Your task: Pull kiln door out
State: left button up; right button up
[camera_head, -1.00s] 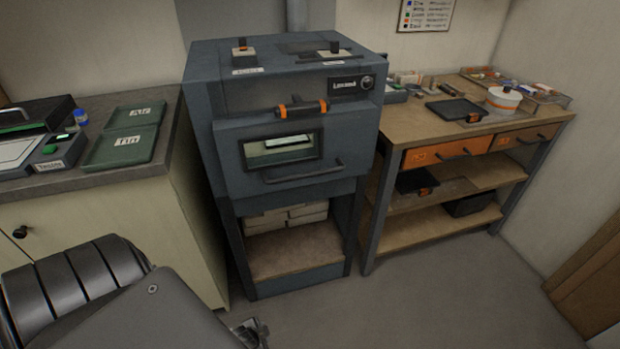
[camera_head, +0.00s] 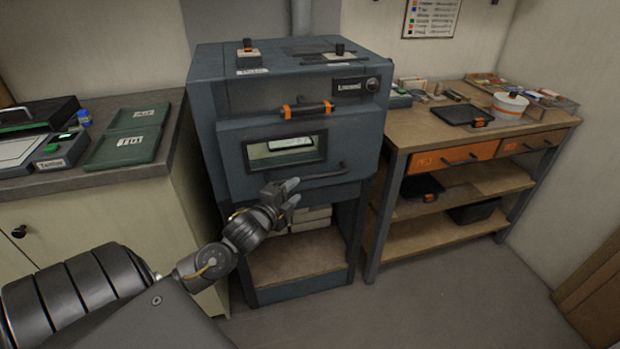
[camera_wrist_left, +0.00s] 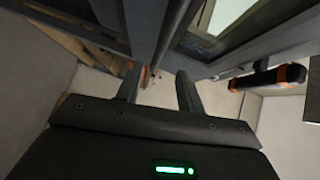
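The kiln (camera_head: 222,82) is a blue-grey box on legs in the middle of the head view. Its door (camera_head: 232,180) has a window (camera_head: 285,149) with a pale item behind it and a dark bar handle (camera_head: 325,174) below. My left gripper (camera_head: 292,190) is in front of the door's lower edge, by the handle's left part. In the left wrist view the two fingers (camera_wrist_left: 158,90) are apart and empty, with a dark bar (camera_wrist_left: 174,32), apparently the handle, just beyond the gap between them. I cannot tell if they touch it. My right gripper is out of view.
An orange-and-black latch bar (camera_head: 306,109) sits above the door window and also shows in the wrist view (camera_wrist_left: 268,77). A wooden workbench (camera_head: 415,122) stands right of the kiln, a counter (camera_head: 100,181) left. The floor in front is clear.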

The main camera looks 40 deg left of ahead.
aim_at(311, 178)
pick_arm(q)
jog(key=p+x, duration=0.1)
jog(key=x, duration=0.8)
jog(key=shift+w, duration=0.2)
jog(key=shift+f, duration=0.1)
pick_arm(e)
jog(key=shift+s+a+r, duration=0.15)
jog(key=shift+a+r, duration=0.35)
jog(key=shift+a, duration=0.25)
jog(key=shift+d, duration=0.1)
pick_arm(q)
grip_shut()
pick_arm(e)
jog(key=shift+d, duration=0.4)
